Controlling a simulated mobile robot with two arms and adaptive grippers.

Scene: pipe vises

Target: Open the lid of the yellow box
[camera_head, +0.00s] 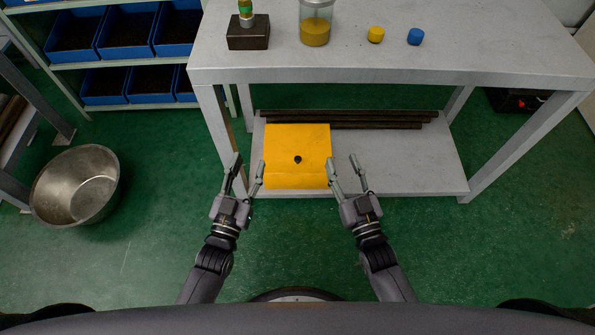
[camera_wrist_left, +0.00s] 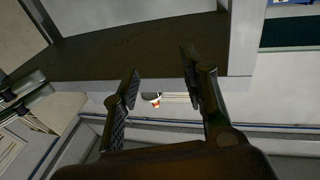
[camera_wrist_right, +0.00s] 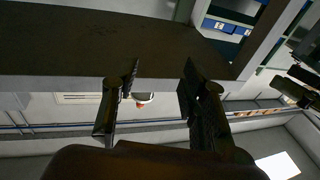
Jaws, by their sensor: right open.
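The yellow box (camera_head: 296,142) sits on the low shelf under the table, with a small dark knob (camera_head: 297,160) on its yellow surface. Its lid looks closed. My left gripper (camera_head: 248,164) is open and empty at the box's left front side. My right gripper (camera_head: 342,165) is open and empty at the box's right front side, close to its edge. I cannot tell whether either gripper touches the box. The left wrist view shows the left fingers (camera_wrist_left: 160,72) apart with nothing between them. The right wrist view shows the right fingers (camera_wrist_right: 160,75) apart too. The box is not seen in the wrist views.
The low shelf (camera_head: 420,170) is bare right of the box, and dark pipes (camera_head: 375,120) lie behind it. The table (camera_head: 480,45) overhangs the shelf's back. A metal bowl (camera_head: 75,187) stands on the floor at left. Blue bins (camera_head: 130,30) fill a rack at back left.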

